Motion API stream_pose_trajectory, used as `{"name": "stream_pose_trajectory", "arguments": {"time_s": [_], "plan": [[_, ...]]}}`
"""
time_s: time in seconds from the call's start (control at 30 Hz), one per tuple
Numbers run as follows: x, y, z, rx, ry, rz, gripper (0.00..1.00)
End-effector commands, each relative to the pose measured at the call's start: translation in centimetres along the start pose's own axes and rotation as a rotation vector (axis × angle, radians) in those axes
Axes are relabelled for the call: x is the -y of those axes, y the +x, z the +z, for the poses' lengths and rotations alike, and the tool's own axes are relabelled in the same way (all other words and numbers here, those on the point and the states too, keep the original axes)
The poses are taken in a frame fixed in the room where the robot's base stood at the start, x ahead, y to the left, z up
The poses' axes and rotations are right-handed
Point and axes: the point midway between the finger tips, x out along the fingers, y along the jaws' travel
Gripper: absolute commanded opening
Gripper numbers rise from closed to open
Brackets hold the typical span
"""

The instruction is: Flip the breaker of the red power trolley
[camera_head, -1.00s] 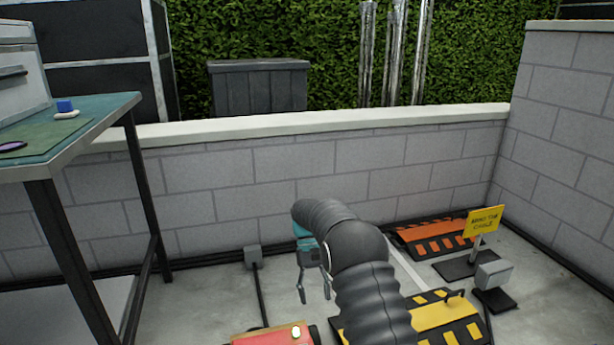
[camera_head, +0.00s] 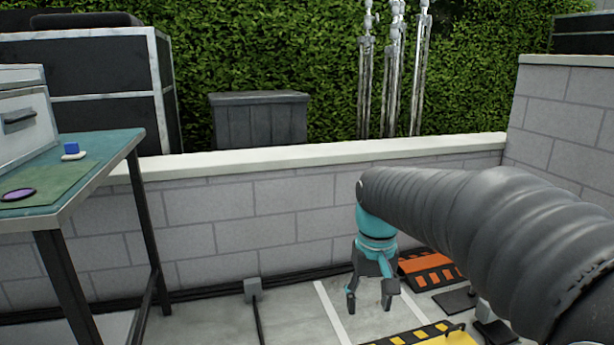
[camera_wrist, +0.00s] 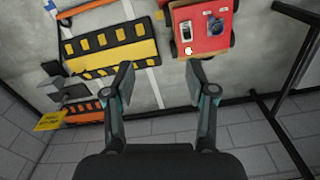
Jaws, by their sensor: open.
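The red power trolley (camera_wrist: 201,28) shows in the wrist view at the top, right of centre, cut off by the top edge. Its red top carries a dark switch or socket, a round blue-grey fitting and a small pale knob (camera_wrist: 189,51). I cannot tell which part is the breaker. The trolley is out of the head view. My gripper (camera_head: 369,305) hangs fingers down in front of the block wall, open and empty. In the wrist view its two fingers (camera_wrist: 158,88) are spread wide, with bare floor between them, and apart from the trolley.
A yellow-black ramp (camera_head: 425,337) and an orange-black ramp (camera_head: 432,270) lie on the floor at the right. A workbench (camera_head: 95,165) stands at the left. A low block wall (camera_head: 235,215) closes the back. A grey box with a cable (camera_head: 252,288) sits at the wall.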

Motion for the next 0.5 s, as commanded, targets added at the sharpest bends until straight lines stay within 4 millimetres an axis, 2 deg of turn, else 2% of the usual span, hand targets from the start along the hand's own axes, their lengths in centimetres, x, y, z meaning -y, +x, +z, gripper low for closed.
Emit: {"name": "stream_pose_trajectory", "arguments": {"time_s": [0.03,0.2,0.5], "plan": [[-0.3,-1.1,1.5,-0.037,0.008,0.0,0.56],[-1.1,-2.8,5.7,-0.147,0.027,0.003,0.56],[-2.1,-3.8,12.8,-0.341,0.062,0.014,0.56]]}}
